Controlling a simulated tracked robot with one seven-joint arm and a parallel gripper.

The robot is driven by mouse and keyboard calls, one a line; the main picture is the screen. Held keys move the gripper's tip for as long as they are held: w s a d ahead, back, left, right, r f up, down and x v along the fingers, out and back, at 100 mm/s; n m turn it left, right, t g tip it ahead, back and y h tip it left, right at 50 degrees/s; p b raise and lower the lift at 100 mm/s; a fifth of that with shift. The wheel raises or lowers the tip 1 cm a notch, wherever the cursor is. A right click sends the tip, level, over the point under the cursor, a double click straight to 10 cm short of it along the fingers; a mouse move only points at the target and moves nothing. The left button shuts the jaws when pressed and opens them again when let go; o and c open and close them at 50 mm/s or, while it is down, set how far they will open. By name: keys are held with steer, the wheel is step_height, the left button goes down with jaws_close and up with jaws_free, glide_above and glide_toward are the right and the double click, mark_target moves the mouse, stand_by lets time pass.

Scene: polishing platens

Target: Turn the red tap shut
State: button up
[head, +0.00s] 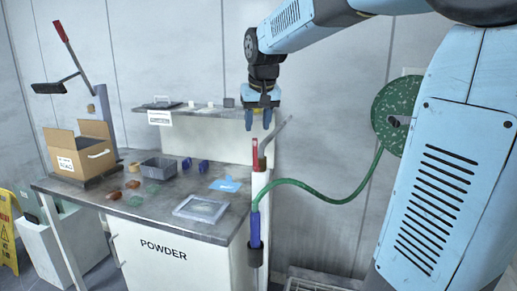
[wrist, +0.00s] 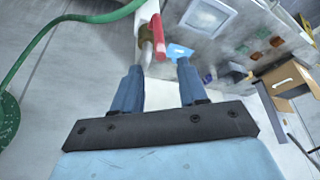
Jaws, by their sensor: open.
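The red tap handle (head: 255,153) stands upright in the head view, beside a small brass body at the top of a white pipe (head: 260,187). A grey spout slants up to the right from there. My gripper (head: 258,122) is above the handle, fingers pointing down, open and empty. In the wrist view the red handle (wrist: 158,38) shows beyond the gap between my two blue fingertips (wrist: 158,68), apart from both. The brass tap body (wrist: 146,33) is just left of it there. How far the fingers are above the handle is hard to tell.
A green hose (head: 335,198) runs from a reel (head: 385,112) on the wall to a blue nozzle (head: 254,228) below the tap. The workbench (head: 150,212) at left holds a tray, a basket and a cardboard box (head: 75,150). Bare wall lies behind the tap.

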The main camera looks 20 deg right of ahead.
mark_target(256, 147)
steer(key=x, duration=1)
steer(key=shift+s, duration=0.1)
jaws_close()
stand_by(0.3)
steer(key=shift+d, duration=0.25)
steer(key=shift+a, duration=0.1)
